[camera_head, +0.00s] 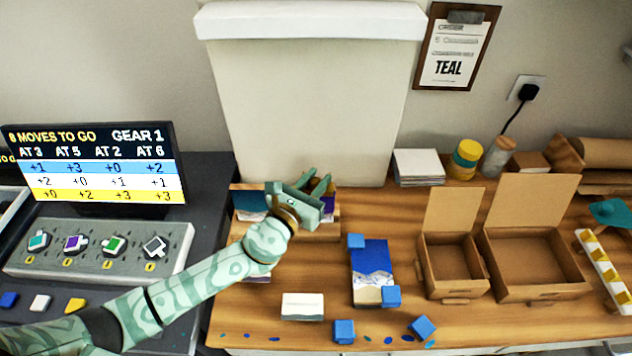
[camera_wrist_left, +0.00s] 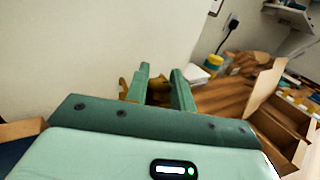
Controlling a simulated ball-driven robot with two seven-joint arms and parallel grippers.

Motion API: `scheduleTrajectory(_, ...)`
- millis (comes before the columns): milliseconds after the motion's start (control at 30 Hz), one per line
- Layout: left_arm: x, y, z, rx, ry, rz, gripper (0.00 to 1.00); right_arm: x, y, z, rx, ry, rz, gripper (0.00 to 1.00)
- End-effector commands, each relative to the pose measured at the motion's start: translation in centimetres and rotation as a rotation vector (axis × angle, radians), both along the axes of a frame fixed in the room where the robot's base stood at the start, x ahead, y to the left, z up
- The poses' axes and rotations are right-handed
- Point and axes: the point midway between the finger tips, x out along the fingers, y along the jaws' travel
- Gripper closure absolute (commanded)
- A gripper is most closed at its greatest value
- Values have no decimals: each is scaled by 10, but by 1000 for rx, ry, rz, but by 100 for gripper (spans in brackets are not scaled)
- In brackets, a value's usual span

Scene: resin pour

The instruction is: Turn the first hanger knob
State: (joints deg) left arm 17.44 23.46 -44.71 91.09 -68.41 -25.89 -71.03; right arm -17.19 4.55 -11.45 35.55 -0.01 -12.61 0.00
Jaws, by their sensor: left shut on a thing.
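My left gripper (camera_head: 318,187) reaches in over a low wooden stand at the back of the table, in front of the white panel. In the left wrist view its two green fingers (camera_wrist_left: 162,88) close around a small brownish thing (camera_wrist_left: 157,96), mostly hidden, and I cannot tell what it is. A grey control panel (camera_head: 100,275) at left carries several knobs: teal (camera_head: 38,240), purple (camera_head: 75,243), green (camera_head: 114,245) and white-and-dark (camera_head: 154,247). The gripper is well away from them. The screen (camera_head: 95,165) reads "8 moves to go" and "Gear 1". No knob is labelled as a hanger knob.
Two open cardboard boxes (camera_head: 455,295) (camera_head: 575,294) stand at right. A blue-and-white picture piece (camera_head: 370,258), blue cubes (camera_head: 344,331) and a white block (camera_head: 302,306) lie in front. The tall white panel (camera_head: 310,110) stands behind my gripper. White papers (camera_head: 419,168) lie at the back.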

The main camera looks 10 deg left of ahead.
Motion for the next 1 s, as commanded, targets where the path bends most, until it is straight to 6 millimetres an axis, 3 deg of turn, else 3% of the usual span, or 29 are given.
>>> scheduleTrajectory(400, 1, 1, -3, 1, 0, -220, 99, -8, 0, -34, 0, 20, 0, 100)
scheduleTrajectory(1000, 0, 1, 0, -1, -1, -262, 99, -9, 0, -38, 0, 22, 0, 100)
